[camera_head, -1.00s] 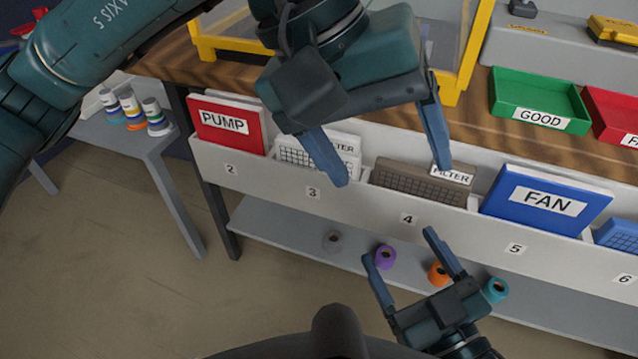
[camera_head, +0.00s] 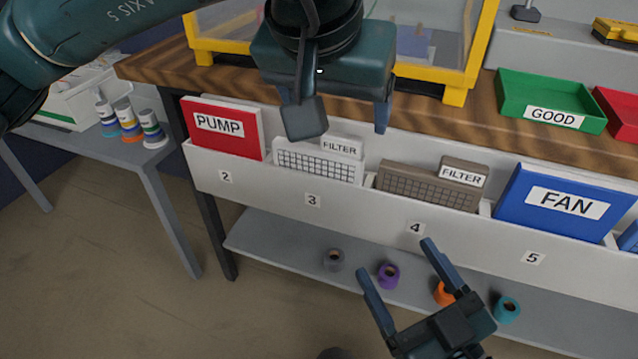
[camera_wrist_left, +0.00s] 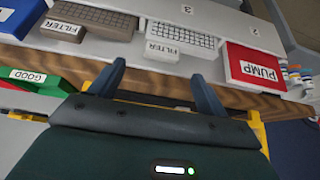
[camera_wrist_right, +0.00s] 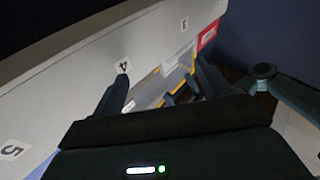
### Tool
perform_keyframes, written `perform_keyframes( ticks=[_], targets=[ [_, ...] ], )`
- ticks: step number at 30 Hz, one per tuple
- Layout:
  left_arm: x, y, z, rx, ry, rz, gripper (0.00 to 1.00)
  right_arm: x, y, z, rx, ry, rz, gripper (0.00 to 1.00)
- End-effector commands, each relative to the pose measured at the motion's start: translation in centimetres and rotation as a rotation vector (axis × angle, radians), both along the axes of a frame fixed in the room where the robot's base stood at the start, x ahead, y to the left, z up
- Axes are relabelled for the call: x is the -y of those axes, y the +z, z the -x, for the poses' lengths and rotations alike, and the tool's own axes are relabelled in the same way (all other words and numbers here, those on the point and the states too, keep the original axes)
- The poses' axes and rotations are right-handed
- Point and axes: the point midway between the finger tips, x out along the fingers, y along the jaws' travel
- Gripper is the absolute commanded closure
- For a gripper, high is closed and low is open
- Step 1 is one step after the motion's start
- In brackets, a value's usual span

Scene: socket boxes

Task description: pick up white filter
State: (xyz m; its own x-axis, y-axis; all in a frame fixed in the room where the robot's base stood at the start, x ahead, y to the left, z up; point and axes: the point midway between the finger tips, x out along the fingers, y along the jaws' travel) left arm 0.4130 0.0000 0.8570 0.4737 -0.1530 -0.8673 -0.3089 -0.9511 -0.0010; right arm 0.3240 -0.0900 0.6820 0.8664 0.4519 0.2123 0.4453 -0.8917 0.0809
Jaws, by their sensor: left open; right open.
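The white filter (camera_head: 318,164) is a flat white box with a grid face and a FILTER label. It stands in slot 3 of the white bin rack, between the PUMP box and the brown filter. It shows upside down in the left wrist view (camera_wrist_left: 182,38). My left gripper (camera_head: 345,118) is open and empty, above and behind the rack near the white filter; its fingers (camera_wrist_left: 162,85) point toward the rack in the left wrist view. My right gripper (camera_head: 400,265) is open and empty, low in front of the rack below slot 4.
A red PUMP box (camera_head: 225,128), a brown filter (camera_head: 425,187) and a blue FAN box (camera_head: 555,204) stand in neighbouring slots. Behind are a yellow-framed case (camera_head: 455,92) and a green GOOD tray (camera_head: 550,98). Several spools sit on the lower shelf (camera_head: 290,246).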

Motion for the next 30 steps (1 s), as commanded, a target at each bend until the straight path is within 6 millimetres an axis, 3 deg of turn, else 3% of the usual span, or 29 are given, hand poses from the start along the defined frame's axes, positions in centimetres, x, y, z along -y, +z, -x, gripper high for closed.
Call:
perform_keyframes(
  ticks=[8, 11, 19, 30],
  targets=[
    [0.3, -3.4, -1.5, -0.003, 0.001, 0.001, 0.24, -0.1, -1.0, 0.0, 0.006, 0.013, -0.029, 0.23],
    [0.5, -4.4, -2.1, -0.002, 0.000, 0.001, 0.24, -0.1, 1.2, -0.5, 0.100, 0.024, -0.023, 0.23],
    [0.6, -4.5, -2.4, 0.000, 0.000, 0.001, 0.24, -0.1, 1.6, -0.6, 0.117, 0.022, -0.019, 0.23],
    [0.6, -4.5, -2.4, 0.000, 0.000, 0.001, 0.55, 0.0, 1.6, -0.6, 0.117, 0.021, -0.019, 0.23]
  ],
)
